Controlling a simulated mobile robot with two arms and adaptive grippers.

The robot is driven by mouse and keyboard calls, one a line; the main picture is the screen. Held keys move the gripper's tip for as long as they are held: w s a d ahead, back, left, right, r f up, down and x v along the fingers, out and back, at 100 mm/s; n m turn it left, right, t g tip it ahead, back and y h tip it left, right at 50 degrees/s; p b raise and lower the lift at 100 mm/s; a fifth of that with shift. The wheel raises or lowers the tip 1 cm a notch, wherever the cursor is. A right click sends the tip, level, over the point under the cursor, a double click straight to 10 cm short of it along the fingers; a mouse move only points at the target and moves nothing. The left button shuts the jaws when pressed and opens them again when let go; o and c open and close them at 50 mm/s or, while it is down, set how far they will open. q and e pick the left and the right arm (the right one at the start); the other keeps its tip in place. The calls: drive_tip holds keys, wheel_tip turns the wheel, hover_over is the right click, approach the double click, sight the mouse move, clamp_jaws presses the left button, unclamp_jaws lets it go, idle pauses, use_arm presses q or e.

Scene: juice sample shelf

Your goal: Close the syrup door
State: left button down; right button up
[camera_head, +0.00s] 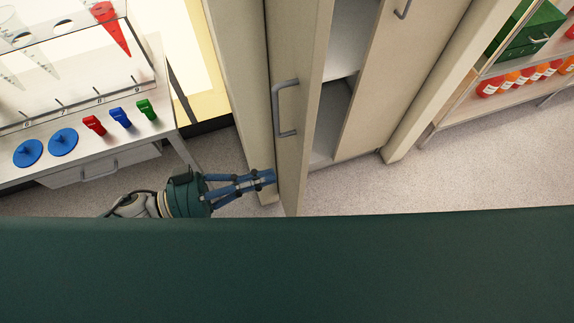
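A tall beige cabinet stands in the middle of the head view. Its left door (290,150) is swung open toward me and shows a grey bar handle (285,110). Its right door (385,75) also has a grey handle. Part of the shelved inside (342,100) shows between the doors. I cannot tell from any label which door is the syrup door. My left gripper (268,178) reaches in from the left, and its blue fingertips are close together at the left side of the open door, low down. I cannot tell whether they touch it. My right gripper is not in view.
A white bench (90,145) at the left holds red, blue and green clips (121,117), blue discs (63,142) and a red cone (112,30). Shelves (500,90) with orange and red bottles stand at the right. The floor (400,190) before the cabinet is clear.

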sight(301, 168)
use_arm(q)
drive_tip(key=shift+p+x, duration=0.65)
drive_tip(key=shift+x, duration=1.95)
drive_tip(key=shift+w+d, duration=0.1)
drive_tip(key=shift+d, duration=0.05)
